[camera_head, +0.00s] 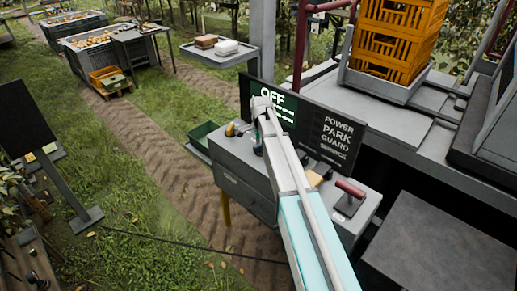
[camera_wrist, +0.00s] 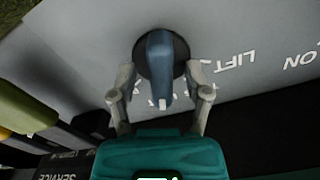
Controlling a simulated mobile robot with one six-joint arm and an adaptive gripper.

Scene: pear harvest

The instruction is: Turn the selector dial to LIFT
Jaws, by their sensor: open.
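The selector dial (camera_wrist: 160,58) is a blue-grey lever-shaped knob on a dark round base, in the wrist view at top middle. A pale pointer tip on it faces the bottom of that view. The word LIFT (camera_wrist: 232,62) is printed on the grey panel to the right of the dial, with ON further right. My gripper (camera_wrist: 162,88) is open, with one finger on each side of the dial's lower part; I cannot tell whether either touches it. In the head view my arm covers most of the dial. A screen (camera_head: 274,104) there reads OFF.
A dark sign (camera_head: 335,139) listing POWER, PARK, GUARD and SERVICE stands behind the grey console (camera_head: 243,170). A red-handled lever (camera_head: 350,190) sits at the console's right. Orange crates (camera_head: 397,40) stand behind. A yellow-green object (camera_wrist: 25,108) lies left of my gripper.

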